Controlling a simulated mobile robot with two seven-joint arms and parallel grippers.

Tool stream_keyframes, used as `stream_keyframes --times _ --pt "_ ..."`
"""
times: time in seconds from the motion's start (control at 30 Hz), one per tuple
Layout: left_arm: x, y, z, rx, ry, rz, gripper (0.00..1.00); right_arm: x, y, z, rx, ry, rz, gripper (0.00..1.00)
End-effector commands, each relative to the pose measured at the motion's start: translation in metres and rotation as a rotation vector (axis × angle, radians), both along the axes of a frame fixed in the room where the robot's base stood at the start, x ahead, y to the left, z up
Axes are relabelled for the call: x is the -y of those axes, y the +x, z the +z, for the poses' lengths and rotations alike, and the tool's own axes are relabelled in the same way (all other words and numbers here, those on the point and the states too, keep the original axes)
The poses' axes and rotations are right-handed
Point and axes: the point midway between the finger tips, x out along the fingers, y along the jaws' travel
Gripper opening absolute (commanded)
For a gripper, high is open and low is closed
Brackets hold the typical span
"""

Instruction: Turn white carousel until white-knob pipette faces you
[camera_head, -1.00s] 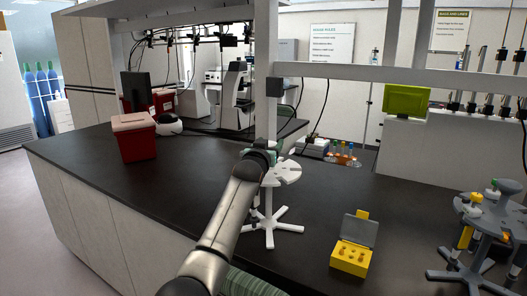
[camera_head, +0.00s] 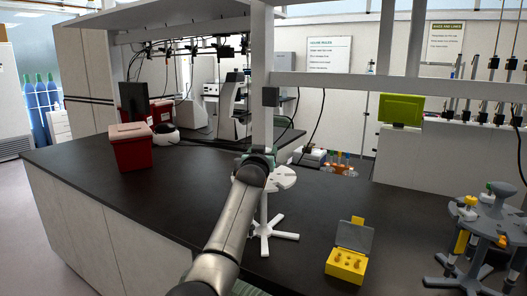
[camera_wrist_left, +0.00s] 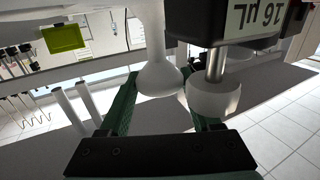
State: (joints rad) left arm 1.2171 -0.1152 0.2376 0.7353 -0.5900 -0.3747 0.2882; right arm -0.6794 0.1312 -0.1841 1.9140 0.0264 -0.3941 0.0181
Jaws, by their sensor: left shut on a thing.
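The white carousel (camera_head: 283,178) stands on the black bench in the head view, with a splayed foot (camera_head: 267,235). My left gripper (camera_head: 262,154) is at its top, and my arm hides much of the stand. In the left wrist view, which is upside down, the green fingers of my left gripper (camera_wrist_left: 160,90) are on both sides of a flared white piece (camera_wrist_left: 159,78), apparently the top of the carousel's post. The exact contact is hard to see. My right gripper is not in view.
A yellow box with a grey lid (camera_head: 348,263) lies right of the carousel. A grey carousel with pipettes (camera_head: 487,233) stands at far right. A red bin (camera_head: 131,150) stands at left. A shelf post (camera_head: 262,70) rises behind my gripper.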

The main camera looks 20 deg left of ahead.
Motion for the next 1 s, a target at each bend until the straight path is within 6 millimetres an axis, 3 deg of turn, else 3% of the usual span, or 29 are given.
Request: stream_keyframes --times 0.03,0.07,0.3,0.7,1.0 --pt "0.001 0.0 0.002 0.005 -0.003 -0.001 0.0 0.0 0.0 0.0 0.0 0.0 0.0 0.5" --pt "0.0 0.0 0.002 0.005 -0.003 -0.001 0.66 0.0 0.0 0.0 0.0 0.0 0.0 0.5" --pt "0.0 0.0 0.001 0.002 -0.002 -0.001 0.93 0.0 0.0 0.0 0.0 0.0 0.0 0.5" --pt "0.0 -0.003 0.0 0.002 -0.001 0.001 0.94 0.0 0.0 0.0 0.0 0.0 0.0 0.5" --pt "0.005 -0.024 0.0 0.003 -0.003 0.0 0.94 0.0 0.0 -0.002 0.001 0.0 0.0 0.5"
